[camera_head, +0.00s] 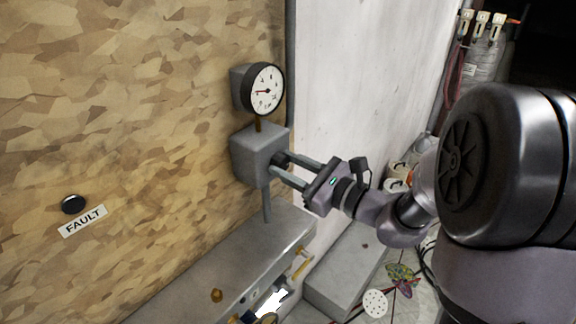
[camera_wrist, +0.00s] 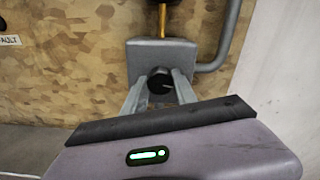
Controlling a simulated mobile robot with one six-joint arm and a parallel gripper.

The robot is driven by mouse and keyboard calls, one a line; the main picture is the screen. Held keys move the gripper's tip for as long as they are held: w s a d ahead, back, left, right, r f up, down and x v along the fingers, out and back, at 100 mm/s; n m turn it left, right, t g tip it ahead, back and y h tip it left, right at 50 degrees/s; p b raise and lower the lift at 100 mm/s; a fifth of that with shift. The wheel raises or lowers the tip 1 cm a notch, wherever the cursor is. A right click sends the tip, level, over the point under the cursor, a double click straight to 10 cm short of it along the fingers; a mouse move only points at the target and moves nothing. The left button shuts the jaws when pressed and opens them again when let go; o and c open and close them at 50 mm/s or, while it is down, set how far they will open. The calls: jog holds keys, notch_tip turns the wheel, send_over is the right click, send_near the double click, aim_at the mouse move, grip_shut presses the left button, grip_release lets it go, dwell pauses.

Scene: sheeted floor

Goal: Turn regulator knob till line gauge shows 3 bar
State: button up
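The round line gauge (camera_head: 265,89) has a white face in a black rim above the regulator. Its red needle points left; the numbers are too small to read surely. The grey box-shaped regulator body (camera_head: 257,152) is on the wall and also shows in the wrist view (camera_wrist: 190,59). The dark regulator knob (camera_wrist: 159,80) sticks out of its front and carries a short pale mark pointing right, slightly down. My gripper (camera_head: 284,166) has one finger on each side of the knob. The fingertips appear closed against its sides, partly hiding it.
A grey ledge (camera_head: 238,262) with brass fittings lies below the regulator. A black button (camera_head: 73,204) above a FAULT label (camera_head: 83,221) is on the patterned panel at left. A grey pipe (camera_wrist: 224,45) runs beside the regulator. A white wall (camera_head: 372,75) stands to the right.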

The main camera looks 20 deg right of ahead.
grip_shut()
jog(key=m+p, duration=0.2)
jog(key=shift+r+p, duration=0.3)
jog(key=shift+r, duration=0.1)
jog(key=m+p, duration=0.2)
jog(key=shift+f+m, duration=0.1)
jog(key=shift+m, duration=0.3)
jog(key=shift+f+m, duration=0.25)
jog(key=shift+m, duration=0.15)
jog(key=o, duration=1.1)
grip_release()
jog(key=shift+c, duration=0.2)
